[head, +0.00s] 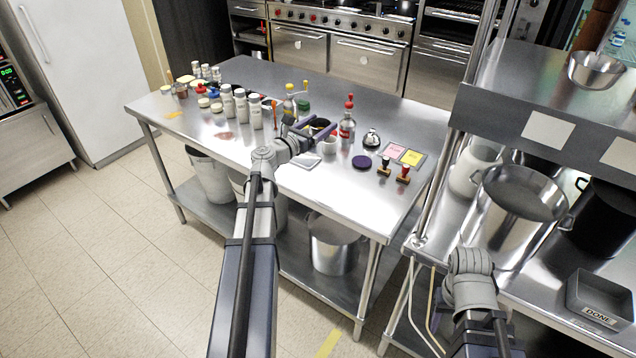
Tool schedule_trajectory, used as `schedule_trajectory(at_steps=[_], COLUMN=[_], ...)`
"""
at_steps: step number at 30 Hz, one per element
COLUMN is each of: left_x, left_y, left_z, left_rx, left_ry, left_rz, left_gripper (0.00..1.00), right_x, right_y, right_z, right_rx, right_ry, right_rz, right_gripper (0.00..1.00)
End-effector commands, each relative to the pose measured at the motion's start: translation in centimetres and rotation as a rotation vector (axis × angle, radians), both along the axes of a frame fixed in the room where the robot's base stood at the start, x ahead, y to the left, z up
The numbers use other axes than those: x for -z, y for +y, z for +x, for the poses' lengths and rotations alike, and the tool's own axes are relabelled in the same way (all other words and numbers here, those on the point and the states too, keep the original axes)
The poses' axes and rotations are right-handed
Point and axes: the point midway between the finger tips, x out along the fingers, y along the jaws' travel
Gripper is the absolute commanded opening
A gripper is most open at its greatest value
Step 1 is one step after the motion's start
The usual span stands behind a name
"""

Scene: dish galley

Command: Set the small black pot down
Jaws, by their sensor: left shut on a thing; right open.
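My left gripper (319,126) reaches over the steel worktable (345,193) from the left and is shut on the small black pot (315,123). The pot shows as a dark round rim between the purple-edged fingers, above the table's middle; the arm hides part of it. I cannot tell whether its base touches the steel. My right arm comes in at the lower right beside the rack; its fingers do not show.
A dark purple disc (362,162), a bell (371,139) and two stamps (403,174) lie to the right. The table's front right is clear.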

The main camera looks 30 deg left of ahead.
Motion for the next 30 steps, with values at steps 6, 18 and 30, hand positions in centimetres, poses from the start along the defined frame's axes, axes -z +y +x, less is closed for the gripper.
schedule_trajectory(at_steps=[6,18,30], left_x=[5.2,6.5,11.9], left_y=[-0.1,0.0,0.0], left_z=[-0.4,-0.5,-0.5], left_rx=[-0.044,-0.064,-0.063], left_ry=[0.0,0.0,0.0], left_rz=[0.0,0.0,0.0], left_gripper=[0.11,0.11,0.11], right_x=[5.2,6.5,11.9], right_y=[0.0,0.0,0.0], right_z=[0.0,0.0,0.0], right_rx=[0.0,0.0,-0.001], right_ry=[0.0,0.0,0.0], right_rz=[0.0,0.0,0.0], right_gripper=[0.5,0.5,0.5])
